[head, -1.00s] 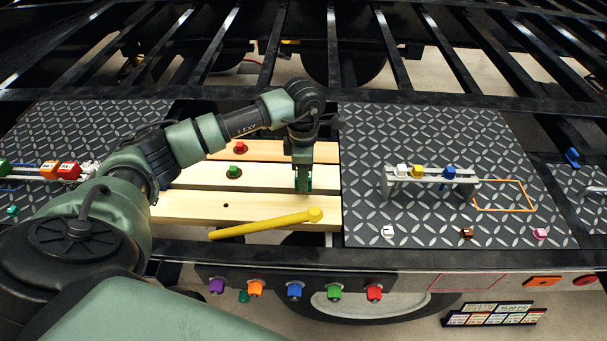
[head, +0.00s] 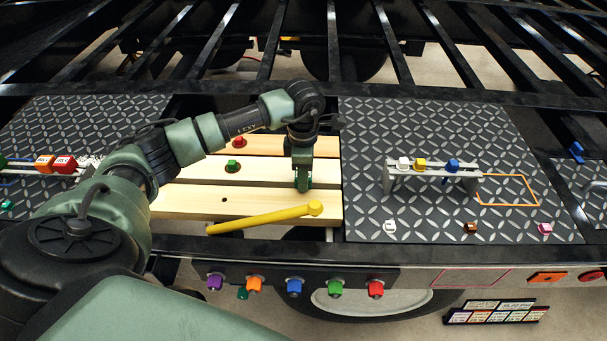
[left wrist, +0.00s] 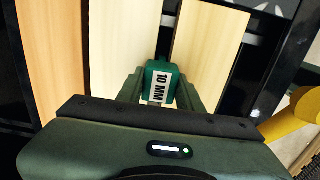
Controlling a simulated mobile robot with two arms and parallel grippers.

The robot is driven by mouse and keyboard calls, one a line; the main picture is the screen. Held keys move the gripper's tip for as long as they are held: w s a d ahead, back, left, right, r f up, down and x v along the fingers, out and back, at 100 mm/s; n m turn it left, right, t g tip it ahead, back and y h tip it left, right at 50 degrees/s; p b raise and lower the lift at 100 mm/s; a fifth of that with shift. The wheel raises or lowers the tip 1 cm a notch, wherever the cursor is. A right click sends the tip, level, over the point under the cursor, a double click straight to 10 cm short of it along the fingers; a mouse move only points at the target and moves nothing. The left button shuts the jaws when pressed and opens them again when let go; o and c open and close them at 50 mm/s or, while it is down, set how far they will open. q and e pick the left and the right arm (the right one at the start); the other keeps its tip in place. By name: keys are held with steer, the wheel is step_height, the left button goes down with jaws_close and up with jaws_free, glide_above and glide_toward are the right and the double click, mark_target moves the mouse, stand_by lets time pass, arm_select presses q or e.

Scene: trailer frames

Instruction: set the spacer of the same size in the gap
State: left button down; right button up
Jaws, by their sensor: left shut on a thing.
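My left gripper (head: 303,184) is shut on a green spacer (left wrist: 158,82), whose white label reads "10 MM" in the left wrist view. It holds the spacer at the dark gap (left wrist: 169,48) between the middle plank (left wrist: 120,50) and the front plank (left wrist: 212,50). In the head view the fingers point down at these planks, near their right end. The spacer's lower end is hidden, so I cannot tell how deep it sits. My right gripper is not in view.
A yellow handle (head: 260,218) lies across the front plank's edge. A red knob (head: 238,142) and a green knob (head: 233,166) stand on the planks. Right is a diamond-plate panel (head: 430,130) with a grey rack (head: 432,170). Several coloured knobs line the front rail (head: 415,279).

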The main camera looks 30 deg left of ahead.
arm_select(q)
steer(key=shift+f, duration=0.4)
steer(key=c, duration=0.9)
jaws_free()
steer(key=shift+o, duration=0.2)
steer(key=shift+r+b, duration=0.1)
steer(key=shift+b, duration=0.2)
step_height(320, 180, up, 8)
steer(key=shift+f+b, duration=0.15)
steer(key=shift+b, duration=0.75)
